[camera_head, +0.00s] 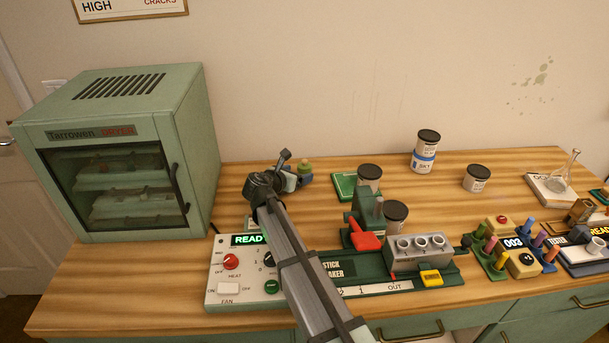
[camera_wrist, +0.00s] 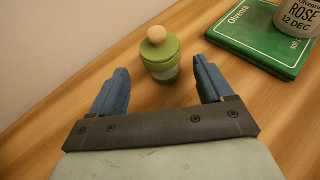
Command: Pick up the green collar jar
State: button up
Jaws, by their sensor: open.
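The green collar jar (camera_wrist: 158,58) is a small green pot with a round wooden knob on its lid. It stands upright on the wooden table in the wrist view, just ahead of my gripper (camera_wrist: 161,72). My gripper's two blue fingers are apart, one on each side of the jar's line, with nothing held between them. In the head view the jar (camera_head: 304,166) shows as a small green shape with a pale knob, partly hidden by my gripper (camera_head: 298,180).
A green book (camera_wrist: 262,42) lies to the right, with a ROSE jar (camera_wrist: 299,16) on it. A jar with a blue collar marked SKY (camera_head: 423,161) stands farther right. A green dryer (camera_head: 120,150) stands left; a control panel (camera_head: 235,285) sits in front.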

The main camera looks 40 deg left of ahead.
aim_at(301, 172)
jog(key=shift+x, duration=2.9)
jog(key=shift+d+f, duration=0.1)
jog(key=shift+d, duration=0.05)
jog(key=c, duration=1.1)
jog(key=shift+c, duration=0.2)
